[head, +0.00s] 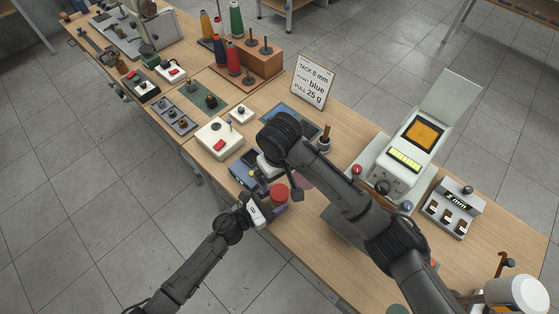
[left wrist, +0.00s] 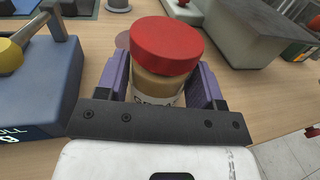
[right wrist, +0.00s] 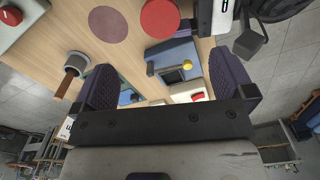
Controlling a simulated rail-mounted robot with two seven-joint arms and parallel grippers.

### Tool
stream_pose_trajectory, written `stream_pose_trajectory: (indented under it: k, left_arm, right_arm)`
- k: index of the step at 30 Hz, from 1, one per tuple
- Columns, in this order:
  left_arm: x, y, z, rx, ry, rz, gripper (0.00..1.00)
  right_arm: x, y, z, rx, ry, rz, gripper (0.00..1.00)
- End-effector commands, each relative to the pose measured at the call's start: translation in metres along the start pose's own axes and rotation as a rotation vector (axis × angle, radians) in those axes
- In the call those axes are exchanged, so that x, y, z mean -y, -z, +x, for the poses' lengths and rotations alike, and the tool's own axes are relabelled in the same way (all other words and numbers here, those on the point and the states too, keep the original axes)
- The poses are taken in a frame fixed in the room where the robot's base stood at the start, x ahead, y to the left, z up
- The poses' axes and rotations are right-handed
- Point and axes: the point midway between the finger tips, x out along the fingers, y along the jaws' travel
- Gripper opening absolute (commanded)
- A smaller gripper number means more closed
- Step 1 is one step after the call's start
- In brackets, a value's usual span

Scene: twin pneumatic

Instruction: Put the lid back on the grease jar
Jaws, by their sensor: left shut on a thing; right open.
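The grease jar (left wrist: 157,86) is a pale tan, labelled jar standing between my left gripper's purple fingers. The red lid (left wrist: 166,46) sits on top of the jar; I cannot tell whether it is fully seated. The red lid also shows in the head view (head: 279,191) and at the top of the right wrist view (right wrist: 160,18). My left gripper (left wrist: 160,88) is shut on the jar's body, below the lid. My right gripper (right wrist: 163,68) is open and empty above the bench, close to the jar; its fingers are mostly hidden by its arm in the head view.
A mauve round mat (right wrist: 108,24) lies beside the jar. A blue device with a yellow knob (right wrist: 175,58) stands near the jar. A small pot with a brown-handled tool (head: 324,143) stands farther back. A grey-green tester with a screen (head: 410,150) stands to the right.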

Motion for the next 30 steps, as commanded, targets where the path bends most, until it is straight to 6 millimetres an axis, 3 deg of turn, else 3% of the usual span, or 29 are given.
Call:
stream_pose_trajectory:
  k: [6, 12, 26, 27, 30]
  left_arm:
    - [0.000, 0.000, 0.000, 0.000, 0.000, 0.000, 0.00]
    - [0.000, 0.000, 0.000, 0.000, 0.000, 0.000, 0.00]
    - [0.000, 0.000, 0.000, 0.000, 0.000, 0.000, 0.00]
    - [0.000, 0.000, 0.000, 0.000, 0.000, 0.000, 0.64]
    - [0.000, 0.000, 0.000, 0.000, 0.000, 0.000, 0.74]
  right_arm:
    - [-0.001, 0.001, -0.036, -0.003, -0.004, -0.001, 1.00]
    - [0.000, 0.000, -0.055, -0.001, -0.001, -0.001, 1.00]
    - [0.001, 0.000, -0.062, 0.000, 0.001, -0.001, 1.00]
    - [0.001, 0.000, -0.062, 0.000, 0.001, -0.001, 1.00]
    - [0.001, 0.000, -0.062, 0.000, 0.001, -0.001, 1.00]
